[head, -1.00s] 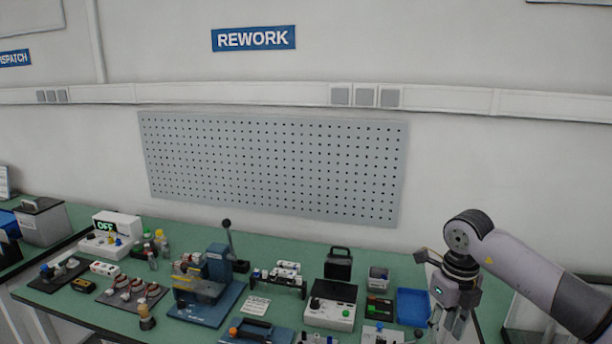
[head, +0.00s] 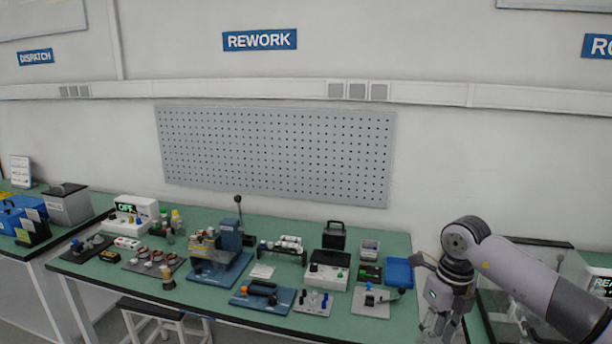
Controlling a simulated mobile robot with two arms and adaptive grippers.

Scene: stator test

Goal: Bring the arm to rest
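My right arm comes in from the lower right. Its gripper (head: 437,325) points down at the right end of the green workbench (head: 330,227). The finger parts are small and partly cut by the bottom edge of the head view, so I cannot tell whether they are open or shut, and I see nothing held in them. My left arm and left gripper are not in view.
The bench carries a blue press (head: 222,258), an OFF tester box (head: 133,213), a blue bin (head: 398,271), a black-handled box (head: 334,235) and several fixtures. A stool (head: 160,313) stands below its front edge. Bare bench lies along the back, beneath the pegboard (head: 275,155).

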